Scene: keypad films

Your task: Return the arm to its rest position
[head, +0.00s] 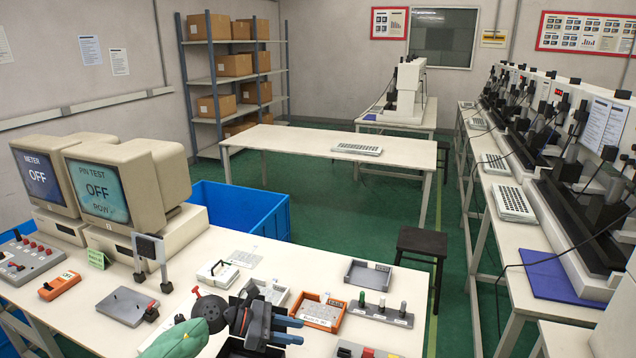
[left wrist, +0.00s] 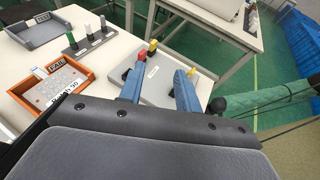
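My left gripper (head: 301,331) is low at the front of the near table in the head view, with two blue fingers pointing right. In the left wrist view the blue fingers (left wrist: 160,71) stand apart, and I see nothing held between them. Beyond the fingertips is a grey panel (left wrist: 158,88) with red and yellow knobs. The panel also shows partly at the bottom edge of the head view (head: 347,350). My right gripper is not in view.
An orange-rimmed tray (head: 318,312), a holder with several pegs (head: 381,314) and a grey tray (head: 369,275) lie close to the left gripper. Two monitors (head: 105,190) reading OFF stand at the left. A blue bin (head: 245,208) is behind the table.

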